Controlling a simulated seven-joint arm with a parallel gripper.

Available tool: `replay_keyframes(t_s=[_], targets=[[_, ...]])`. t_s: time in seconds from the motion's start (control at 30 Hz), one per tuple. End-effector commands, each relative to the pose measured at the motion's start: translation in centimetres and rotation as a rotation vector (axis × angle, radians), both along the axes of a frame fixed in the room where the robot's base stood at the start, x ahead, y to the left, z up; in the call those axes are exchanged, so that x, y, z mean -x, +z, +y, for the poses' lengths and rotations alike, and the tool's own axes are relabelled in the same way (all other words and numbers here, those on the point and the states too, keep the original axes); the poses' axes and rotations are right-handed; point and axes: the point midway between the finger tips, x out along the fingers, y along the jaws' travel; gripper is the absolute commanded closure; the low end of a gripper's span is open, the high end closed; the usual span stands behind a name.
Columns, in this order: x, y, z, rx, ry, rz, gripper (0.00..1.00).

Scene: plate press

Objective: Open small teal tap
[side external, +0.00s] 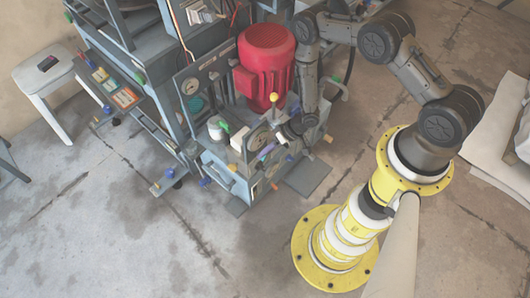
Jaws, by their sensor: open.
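The press machine (222,158) stands left of my arm, with several small coloured knobs and handles on its front and top. My gripper (284,138) points down at the machine's top right part, near a purple-blue handle (266,151) and a round dial (260,137). It is open. I cannot tell whether it touches anything, and its fingertips partly blend with the machine parts.
A red motor (266,62) stands behind my gripper, and a yellow ball knob (273,97) rises close by. A pressure gauge (190,86) and a green knob (225,127) are to the left. A white stool (45,80) stands far left. The front floor is clear.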

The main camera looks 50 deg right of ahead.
Motion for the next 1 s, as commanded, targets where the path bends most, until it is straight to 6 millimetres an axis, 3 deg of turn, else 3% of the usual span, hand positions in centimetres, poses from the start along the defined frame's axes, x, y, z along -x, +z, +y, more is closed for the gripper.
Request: replay_keyframes(t_s=[0.43, 0.67, 1.0], targets=[[-0.37, -0.85, 0.5, 0.0, 0.001, 0.001, 0.56], [-0.35, -0.82, 0.49, 0.0, 0.001, 0.001, 0.98], [-0.35, -0.77, 0.51, 0.007, 0.0, 0.001, 1.0]])
